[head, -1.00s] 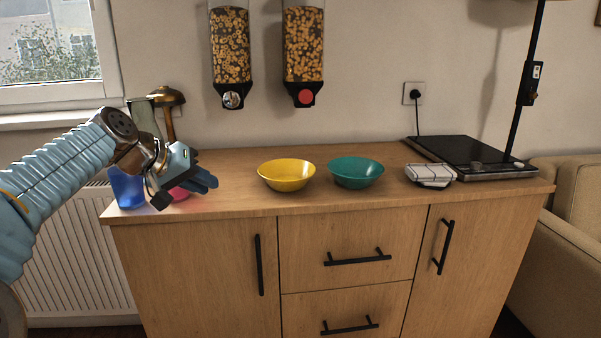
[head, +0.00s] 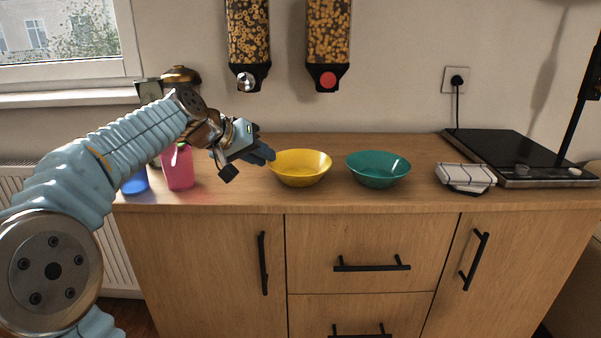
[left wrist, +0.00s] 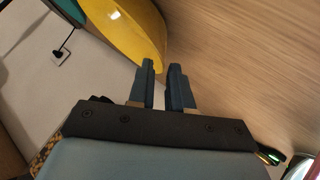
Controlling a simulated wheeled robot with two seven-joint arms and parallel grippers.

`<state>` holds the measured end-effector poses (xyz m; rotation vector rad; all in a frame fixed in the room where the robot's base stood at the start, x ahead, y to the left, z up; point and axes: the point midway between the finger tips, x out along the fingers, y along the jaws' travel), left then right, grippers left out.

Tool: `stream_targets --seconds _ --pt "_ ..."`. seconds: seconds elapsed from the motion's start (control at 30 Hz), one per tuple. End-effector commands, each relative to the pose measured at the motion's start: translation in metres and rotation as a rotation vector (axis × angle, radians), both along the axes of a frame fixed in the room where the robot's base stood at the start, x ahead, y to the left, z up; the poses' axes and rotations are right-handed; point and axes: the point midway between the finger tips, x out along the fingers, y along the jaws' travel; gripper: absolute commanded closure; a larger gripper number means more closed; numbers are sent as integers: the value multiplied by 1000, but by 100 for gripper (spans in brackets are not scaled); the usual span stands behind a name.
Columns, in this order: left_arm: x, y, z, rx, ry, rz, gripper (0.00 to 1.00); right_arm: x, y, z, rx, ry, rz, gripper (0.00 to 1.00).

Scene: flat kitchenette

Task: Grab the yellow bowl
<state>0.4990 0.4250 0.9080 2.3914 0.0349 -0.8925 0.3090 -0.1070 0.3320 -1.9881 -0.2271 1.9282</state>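The yellow bowl (head: 301,170) stands upright on the wooden cabinet top, left of a teal bowl (head: 378,171). My left gripper (head: 264,153) is just left of the yellow bowl, its fingertips close to the rim. In the left wrist view the yellow bowl (left wrist: 132,32) is just beyond the fingertips (left wrist: 161,70), mostly to the left. The fingers are apart with a narrow empty gap, and nothing is held. I cannot tell whether a fingertip touches the rim. My right gripper is not in view.
A pink cup (head: 179,168) and a blue cup (head: 135,182) stand at the left end, near my left arm. A folded cloth (head: 466,177) and a black hob (head: 520,155) are at the right. Two cereal dispensers (head: 327,78) hang above the bowls.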

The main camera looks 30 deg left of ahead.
Motion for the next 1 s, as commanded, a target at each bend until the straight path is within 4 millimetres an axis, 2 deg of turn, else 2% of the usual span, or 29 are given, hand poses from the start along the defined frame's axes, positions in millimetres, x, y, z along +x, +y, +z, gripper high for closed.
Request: stream_targets --seconds 0.2,0.33,0.57,0.7,1.0 --pt "28 -6 -22 -1 2 -2 81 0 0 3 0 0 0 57" --pt "37 -8 -29 0 1 -1 81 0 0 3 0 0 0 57" --pt "38 -8 -30 0 0 0 81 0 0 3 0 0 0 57" --pt "38 -9 -30 0 0 0 100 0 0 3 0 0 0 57" --pt "38 -8 -29 0 -1 0 100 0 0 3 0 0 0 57"
